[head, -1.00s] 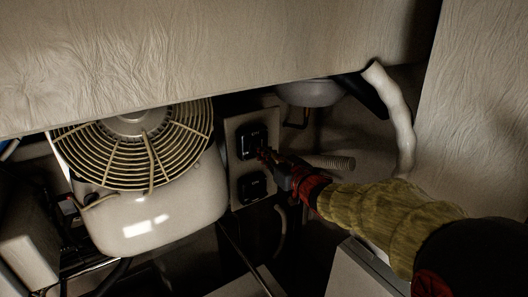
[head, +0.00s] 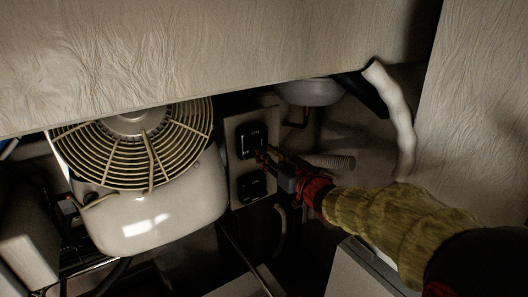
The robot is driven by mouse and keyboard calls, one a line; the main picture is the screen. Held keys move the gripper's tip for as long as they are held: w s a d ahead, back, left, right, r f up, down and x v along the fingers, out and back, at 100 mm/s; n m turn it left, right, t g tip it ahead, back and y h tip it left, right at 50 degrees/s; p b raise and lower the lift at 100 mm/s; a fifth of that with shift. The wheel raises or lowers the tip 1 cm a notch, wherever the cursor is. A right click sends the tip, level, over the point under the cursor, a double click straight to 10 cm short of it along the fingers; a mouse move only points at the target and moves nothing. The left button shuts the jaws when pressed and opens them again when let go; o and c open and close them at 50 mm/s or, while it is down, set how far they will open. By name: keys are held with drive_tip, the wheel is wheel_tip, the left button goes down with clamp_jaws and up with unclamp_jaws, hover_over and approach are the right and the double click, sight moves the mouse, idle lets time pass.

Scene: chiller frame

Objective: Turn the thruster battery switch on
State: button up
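Two black battery switches sit one above the other on a pale upright panel (head: 235,165). The upper switch (head: 250,137) has small light lettering at its top; the lower switch (head: 251,187) is below it. I cannot read which one is the thruster switch. My gripper (head: 262,155) is at the lower right of the upper switch, its fingers pointing left toward it. The fingertips overlap the switch's lower right part in the picture; I cannot tell whether they touch it. The fingers look spread a little apart. The upper switch's knob is dark and its position cannot be told.
A caged fan (head: 130,145) on a pale rounded housing (head: 150,215) stands just left of the panel. A wooden board (head: 200,55) overhangs from above. A pale box (head: 360,272) lies below my arm.

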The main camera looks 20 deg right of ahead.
drive_tip(key=v, duration=1)
drive_tip(key=shift+s, duration=0.25)
drive_tip(key=s+d+f+m+g+h+b, duration=0.2)
drive_tip(key=s+f+h+b, duration=0.2)
drive_tip(key=f+b, duration=0.45)
drive_tip(key=s+d+f+m+g+h+b, duration=0.2)
drive_tip(key=s+d+f+h+b, duration=0.15)
drive_tip(key=f+b, duration=0.55)
drive_tip(key=s+a+f+g+y+b, duration=0.1)
drive_tip(key=s+a+f+g+b, duration=0.2)
drive_tip(key=s+f+b, duration=0.3)
drive_tip(key=s+a+f+g+y+b, duration=0.1)
drive_tip(key=s+a+f+g+b, duration=0.3)
drive_tip(key=s+f, duration=1.1)
wheel_tip(320, 180, down, 3)
drive_tip(key=a+b, duration=0.2)
drive_tip(key=shift+a+r+n+g, duration=0.2)
drive_tip(key=shift+a+n+g, duration=0.1)
drive_tip(key=shift+s, duration=0.1)
